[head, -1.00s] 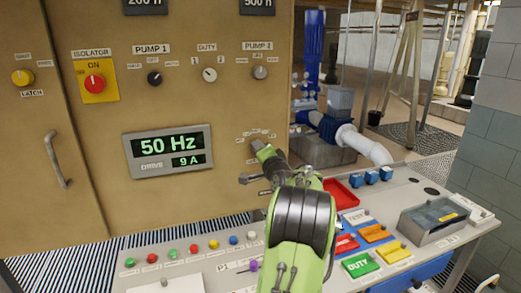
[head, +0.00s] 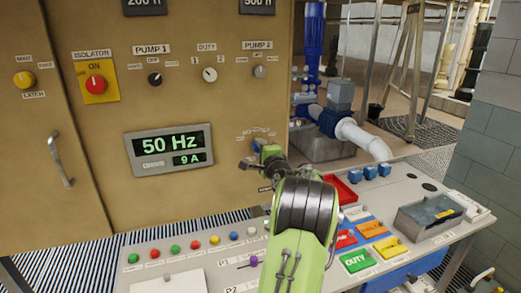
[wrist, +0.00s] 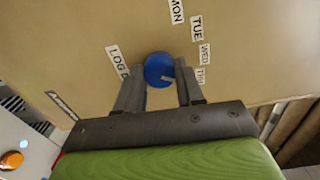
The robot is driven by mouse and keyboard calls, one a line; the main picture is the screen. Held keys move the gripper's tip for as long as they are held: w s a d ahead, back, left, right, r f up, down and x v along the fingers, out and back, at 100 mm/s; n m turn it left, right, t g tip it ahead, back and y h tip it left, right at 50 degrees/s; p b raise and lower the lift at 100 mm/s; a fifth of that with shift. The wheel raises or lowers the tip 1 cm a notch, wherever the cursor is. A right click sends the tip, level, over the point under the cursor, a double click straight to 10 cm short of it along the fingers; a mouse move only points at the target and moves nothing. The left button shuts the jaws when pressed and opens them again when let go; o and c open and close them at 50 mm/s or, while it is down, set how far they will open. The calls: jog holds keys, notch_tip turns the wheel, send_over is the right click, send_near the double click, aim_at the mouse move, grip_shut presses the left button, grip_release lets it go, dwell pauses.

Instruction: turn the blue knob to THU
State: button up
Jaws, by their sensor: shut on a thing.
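The blue knob (wrist: 157,66) sits on the tan panel between the two fingers of my gripper (wrist: 159,82) in the wrist view. The fingers are shut on it from both sides. A short pale mark on the knob points right, roughly toward the THU label (wrist: 201,76). The WED label (wrist: 204,54), TUE label (wrist: 196,28) and MON label (wrist: 176,10) run upward from THU. A label reading LOG D, partly hidden by a finger, is left of the knob. In the head view my gripper (head: 259,153) is at the panel, largely hiding the knob.
The 50 Hz display (head: 169,152) is left of my gripper on the panel. The PUMP 2 knob (head: 259,72) is above it. Below, a desk carries coloured buttons, a red tray (head: 345,192) and a grey open box (head: 428,212).

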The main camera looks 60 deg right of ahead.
jog(key=shift+f, duration=0.1)
jog(key=o, duration=1)
jog(key=shift+o, duration=0.2)
jog(key=b+v, duration=0.3)
jog(key=v, duration=1.2)
jog(key=shift+s+a, duration=0.3)
jog(key=shift+w, duration=0.1)
